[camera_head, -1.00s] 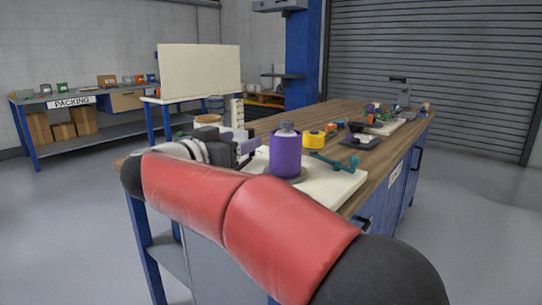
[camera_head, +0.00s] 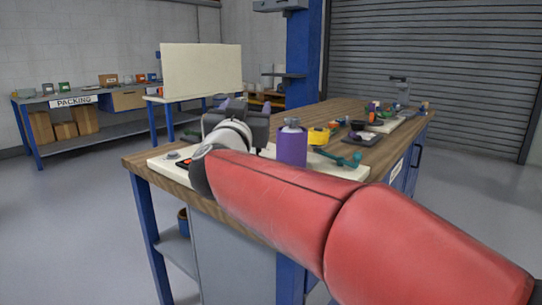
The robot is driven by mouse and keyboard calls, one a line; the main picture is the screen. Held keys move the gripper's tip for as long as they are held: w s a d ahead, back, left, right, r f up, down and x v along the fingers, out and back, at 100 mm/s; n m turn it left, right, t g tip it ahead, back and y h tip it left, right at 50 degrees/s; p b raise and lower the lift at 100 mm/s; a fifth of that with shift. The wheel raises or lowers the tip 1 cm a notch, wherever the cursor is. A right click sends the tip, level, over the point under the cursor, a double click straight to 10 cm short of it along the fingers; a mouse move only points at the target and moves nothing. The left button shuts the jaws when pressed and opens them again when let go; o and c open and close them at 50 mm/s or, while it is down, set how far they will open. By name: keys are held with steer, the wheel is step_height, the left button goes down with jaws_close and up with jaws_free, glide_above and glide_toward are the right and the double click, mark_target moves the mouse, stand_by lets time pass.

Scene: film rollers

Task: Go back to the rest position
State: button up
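My red-sleeved arm reaches in from the lower right over the near end of the wooden workbench (camera_head: 160,163). My gripper (camera_head: 236,106) is at the far end of the arm, above the bench's left part, dark and partly hidden behind the white wrist. Whether its fingers are open or shut does not show. A purple roller (camera_head: 292,146) with a grey top stands upright on the bench, just right of my gripper and apart from it. My arm hides the roller's base.
A yellow ring-shaped thing (camera_head: 318,136) and a teal crank-like part (camera_head: 340,158) lie right of the roller. A control box with a red switch (camera_head: 184,163) is at the left edge. Several small things stand farther back. A packing table (camera_head: 75,99) is far left. The floor on the right is clear.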

steer(key=s+d+f+n+g+y, duration=0.1)
steer(key=s+d+f+g, duration=0.6)
steer(key=s+d+f, duration=0.3)
steer(key=s+d+f+n+g+y, duration=0.1)
steer(key=s+d+f+g, duration=0.7)
steer(key=s+f, duration=1.1)
step_height(320, 180, down, 3)
steer(key=shift+d+r+y, duration=0.1)
steer(key=shift+d+y, duration=0.2)
steer(key=shift+d, duration=0.95)
